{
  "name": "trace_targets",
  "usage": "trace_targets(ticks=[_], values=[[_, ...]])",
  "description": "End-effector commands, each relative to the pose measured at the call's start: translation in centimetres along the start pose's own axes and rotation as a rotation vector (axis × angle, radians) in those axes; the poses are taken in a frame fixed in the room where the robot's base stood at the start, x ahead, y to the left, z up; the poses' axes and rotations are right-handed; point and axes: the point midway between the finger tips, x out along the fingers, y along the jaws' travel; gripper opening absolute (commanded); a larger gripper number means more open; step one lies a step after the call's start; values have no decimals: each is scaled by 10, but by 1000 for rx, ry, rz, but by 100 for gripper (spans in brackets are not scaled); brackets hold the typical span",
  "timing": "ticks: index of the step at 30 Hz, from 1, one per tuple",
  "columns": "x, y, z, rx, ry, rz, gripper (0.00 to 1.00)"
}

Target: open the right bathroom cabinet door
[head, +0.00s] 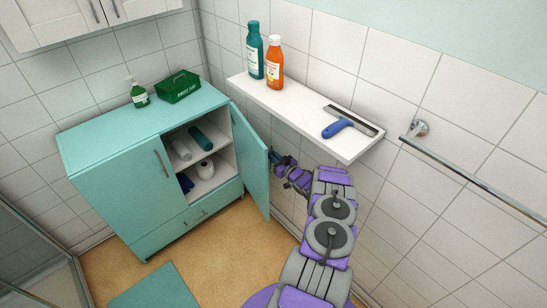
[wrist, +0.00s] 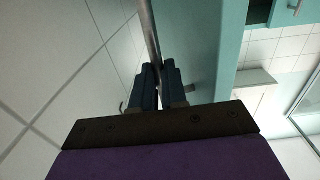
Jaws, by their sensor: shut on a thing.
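The teal bathroom cabinet (head: 117,186) stands against the tiled wall. Its right door (head: 251,160) is swung wide open, out to the right, and the shelves (head: 203,185) behind it show. My gripper (head: 275,157) is at the outer face of this door, by its free edge. In the wrist view my gripper (wrist: 158,80) has its dark fingers shut on the metal bar handle (wrist: 150,35), with the teal door (wrist: 208,50) just to the right. In the head view the handle is mostly hidden by the door and gripper. The left door (head: 140,180) is shut.
A white wall shelf (head: 300,110) above my arm holds a teal bottle (head: 254,50), an orange bottle (head: 273,62) and a squeegee (head: 350,122). A towel rail (head: 470,175) is at right. A soap bottle (head: 138,94) and green box (head: 179,87) stand on the cabinet.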

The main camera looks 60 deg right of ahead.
Motion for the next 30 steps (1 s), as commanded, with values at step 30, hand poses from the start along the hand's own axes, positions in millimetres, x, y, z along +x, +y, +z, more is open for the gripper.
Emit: trace_targets(ticks=[30], values=[[15,-79,0,3,0,-1,0]])
